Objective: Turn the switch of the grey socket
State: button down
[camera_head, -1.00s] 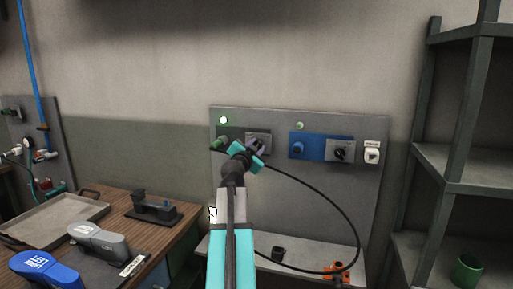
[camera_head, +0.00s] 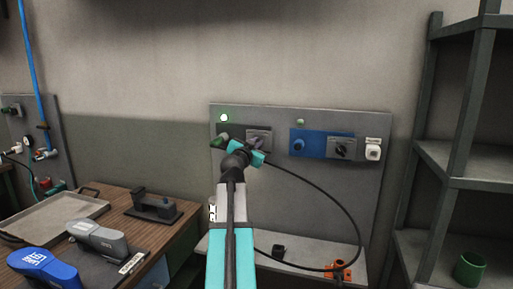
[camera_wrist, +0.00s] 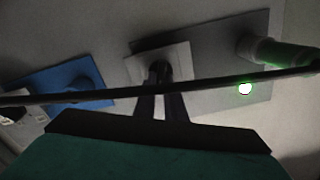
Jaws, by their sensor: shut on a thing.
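The grey socket (camera_head: 234,131) is on the wall panel, with a green plug (camera_head: 221,141) in it. Its switch plate (camera_head: 263,133) is just to the right; the wrist view also shows this plate (camera_wrist: 138,66). My gripper (camera_head: 255,143) is at the switch. In the wrist view my two fingers (camera_wrist: 161,98) reach onto the dark switch knob (camera_wrist: 158,69) and are shut on it. The knob's exact angle is mostly hidden by the fingers. A green lamp (camera_head: 224,118) above the grey socket is lit.
A blue socket (camera_head: 306,143) with its own switch (camera_head: 342,149) is to the right, beside a white socket (camera_head: 373,152). A black cable (camera_head: 351,210) loops down from the gripper area and crosses the wrist view close by. A shelf (camera_head: 460,155) stands at the right.

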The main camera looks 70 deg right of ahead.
jog(key=n, duration=0.4)
jog(key=n+b, duration=0.1)
jog(key=n, duration=0.2)
jog(key=n+b, duration=0.1)
jog(key=n, duration=0.3)
jog(key=shift+w+n, duration=0.3)
jog(key=shift+w, duration=0.1)
dwell(0.3)
jog(key=c, duration=1.8)
grip_release()
jog(key=shift+a+f+b, duration=0.1)
jog(key=shift+b, duration=0.2)
jog(key=shift+s+a+b, duration=0.2)
jog(key=shift+a+b, duration=0.35)
jog(key=shift+a, duration=2.85)
jog(key=shift+s+a+b, duration=0.15)
jog(key=shift+a+b, duration=0.4)
jog(key=shift+a, duration=2.85)
jog(key=shift+s, duration=0.15)
